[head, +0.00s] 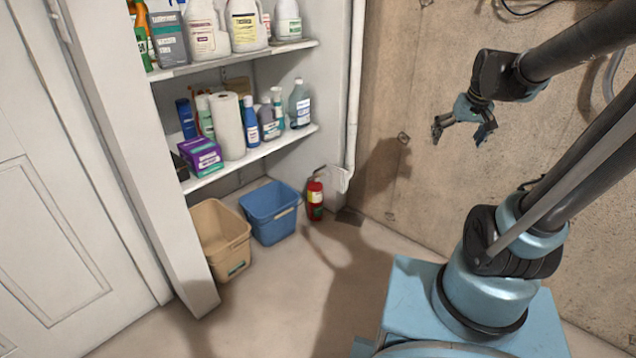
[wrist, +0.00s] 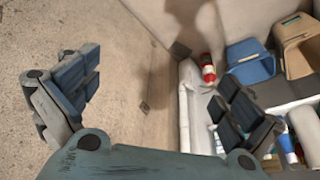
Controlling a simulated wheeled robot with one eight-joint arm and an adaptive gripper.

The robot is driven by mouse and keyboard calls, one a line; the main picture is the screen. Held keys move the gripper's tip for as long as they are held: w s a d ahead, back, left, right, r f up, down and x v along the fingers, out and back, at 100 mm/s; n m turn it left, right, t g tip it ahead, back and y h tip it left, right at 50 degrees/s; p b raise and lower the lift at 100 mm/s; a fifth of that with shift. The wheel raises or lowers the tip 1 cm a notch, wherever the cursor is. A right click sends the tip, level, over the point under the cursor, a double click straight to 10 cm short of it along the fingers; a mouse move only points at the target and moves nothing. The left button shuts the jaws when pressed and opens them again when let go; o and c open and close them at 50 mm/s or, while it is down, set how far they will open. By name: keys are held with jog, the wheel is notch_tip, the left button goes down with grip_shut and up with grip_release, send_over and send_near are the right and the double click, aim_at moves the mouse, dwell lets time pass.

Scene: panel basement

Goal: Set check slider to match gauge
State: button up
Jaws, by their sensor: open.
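My gripper (head: 463,128) is open and empty, held in the air at the upper right of the head view, in front of the bare concrete wall. In the wrist view my gripper (wrist: 155,100) shows its two dark padded fingers spread wide with nothing between them. The check slider and the gauge are not visible in either view.
Shelves (head: 240,163) hold bottles, a paper towel roll (head: 228,126) and a purple box (head: 200,156). A tan bin (head: 222,240), a blue bin (head: 270,211) and a red fire extinguisher (head: 315,199) stand on the floor. A white pipe (head: 354,90) runs down the corner. The middle floor is clear.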

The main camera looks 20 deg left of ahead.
jog(key=w+a+f+n+y, duration=0.1)
jog(key=w+a, duration=0.5)
jog(key=w, duration=0.2)
jog(key=w+a+f+n, duration=0.1)
jog(key=w+a+f, duration=0.1)
jog(key=w+a, duration=0.45)
jog(key=w+a+f+n+t+y, duration=0.1)
jog(key=w+a+f, duration=0.3)
jog(key=w+a, duration=0.2)
jog(key=w+a+f+n+y, duration=0.1)
jog(key=w+a+f, duration=0.4)
jog(key=w+a, duration=0.15)
jog(key=w+a+f+n, duration=0.1)
jog(key=w+a+f, duration=0.2)
jog(key=a+f, duration=0.6)
jog(key=w+a+f+n+y, duration=0.1)
jog(key=w+a+f, duration=0.2)
jog(key=a+f, duration=0.6)
jog(key=w+a+f+n+y, duration=0.1)
jog(key=w+a+f, duration=0.2)
jog(key=a+f, duration=0.6)
notch_tip(320, 180, down, 7)
jog(key=shift+a+f+t, duration=0.15)
jog(key=shift+a+t, duration=0.2)
jog(key=shift+t, duration=0.05)
